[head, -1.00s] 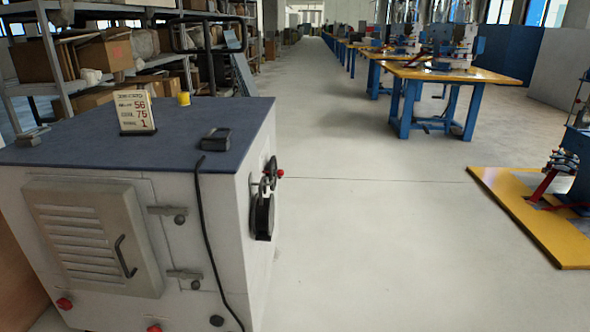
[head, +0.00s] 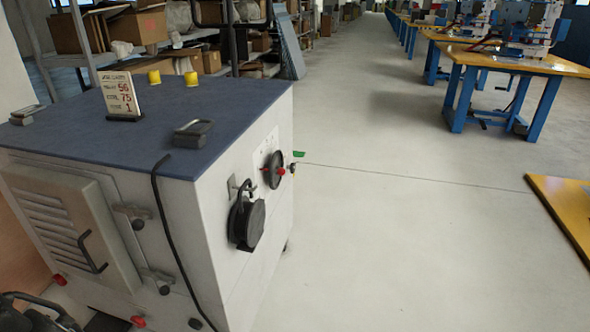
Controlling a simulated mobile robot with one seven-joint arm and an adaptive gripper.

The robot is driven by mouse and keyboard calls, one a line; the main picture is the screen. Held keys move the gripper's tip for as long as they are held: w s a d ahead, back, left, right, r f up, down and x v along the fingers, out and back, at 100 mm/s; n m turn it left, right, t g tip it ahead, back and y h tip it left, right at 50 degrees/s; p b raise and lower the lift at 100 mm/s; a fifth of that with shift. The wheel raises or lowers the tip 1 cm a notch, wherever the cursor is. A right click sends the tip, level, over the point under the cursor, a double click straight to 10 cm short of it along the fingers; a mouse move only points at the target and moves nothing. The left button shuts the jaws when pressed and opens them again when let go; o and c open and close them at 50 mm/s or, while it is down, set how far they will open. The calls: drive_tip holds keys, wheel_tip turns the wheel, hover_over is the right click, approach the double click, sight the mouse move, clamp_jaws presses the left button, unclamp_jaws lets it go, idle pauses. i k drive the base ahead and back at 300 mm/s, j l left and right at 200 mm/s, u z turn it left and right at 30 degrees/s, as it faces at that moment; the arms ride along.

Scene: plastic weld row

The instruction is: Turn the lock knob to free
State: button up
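A white cabinet (head: 215,255) with a dark blue top stands at the left in the head view. On its right side face is a round black knob (head: 271,172) with a red tip, mounted on a pale plate; it looks like the lock knob. Its small markings are too small to read. Below and left of it, a thick black disc (head: 247,222) hangs from a curved bracket. I cannot make out my gripper in this view, and nothing touches the knob.
An unidentified black object (head: 40,312) is bottom left. The floor (head: 400,240) to the right is clear.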

sight(293, 167)
drive_tip(key=i+l+u, duration=0.15)
drive_tip(key=i+l, duration=1.55)
